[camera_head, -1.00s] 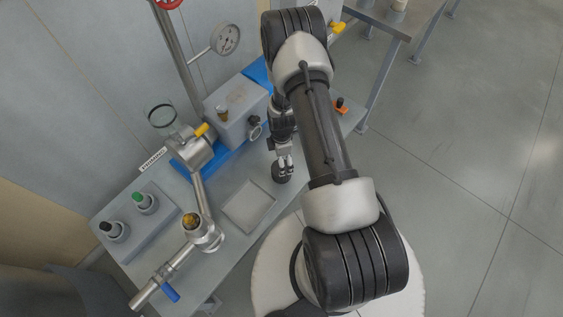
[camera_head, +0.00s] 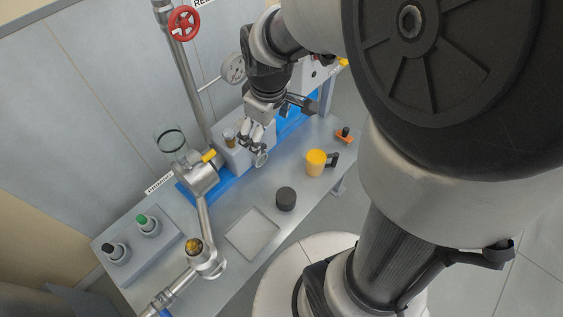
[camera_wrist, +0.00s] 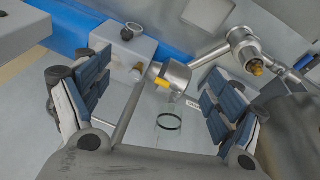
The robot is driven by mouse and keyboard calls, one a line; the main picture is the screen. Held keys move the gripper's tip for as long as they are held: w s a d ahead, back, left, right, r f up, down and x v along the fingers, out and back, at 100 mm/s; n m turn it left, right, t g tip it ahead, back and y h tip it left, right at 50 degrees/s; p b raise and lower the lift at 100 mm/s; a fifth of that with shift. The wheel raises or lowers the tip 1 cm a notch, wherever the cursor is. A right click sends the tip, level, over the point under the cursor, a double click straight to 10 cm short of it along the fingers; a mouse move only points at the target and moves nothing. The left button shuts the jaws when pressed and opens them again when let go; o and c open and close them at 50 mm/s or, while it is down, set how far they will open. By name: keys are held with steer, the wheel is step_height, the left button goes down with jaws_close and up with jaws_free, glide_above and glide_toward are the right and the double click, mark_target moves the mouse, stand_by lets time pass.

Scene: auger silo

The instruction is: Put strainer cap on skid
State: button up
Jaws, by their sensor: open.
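The strainer cap appears to be the short dark round piece (camera_head: 286,199), lying flat on the grey metal top of the skid (camera_head: 232,196). It stands alone, right of a shallow square plate. My gripper (camera_head: 252,143) is open and empty, raised above the back of the skid near the grey box, well apart from the dark piece. In the wrist view my gripper (camera_wrist: 157,85) shows both blue-padded fingers spread wide with nothing between them. The strainer branch (camera_head: 194,246) on the pipe is open at its top, with something amber inside.
A yellow mug-like cylinder (camera_head: 316,163) and an orange-based item (camera_head: 344,135) stand at the right. A square plate (camera_head: 252,235), button box (camera_head: 140,238), glass cylinder (camera_head: 172,145), gauge (camera_head: 233,68) and red handwheel (camera_head: 184,23) are around the pipework.

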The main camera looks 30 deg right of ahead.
steer(key=s+a+r+m+t, duration=0.1)
steer(key=s+a+r+m, duration=0.1)
steer(key=s, duration=0.6)
steer(key=s+a+r+m, duration=0.2)
steer(key=s+r+m, duration=0.2)
steer(key=s+r, duration=0.3)
steer(key=shift+s+a+r+t, duration=0.3)
steer(key=shift+s+t, duration=0.1)
steer(key=shift+s, duration=0.45)
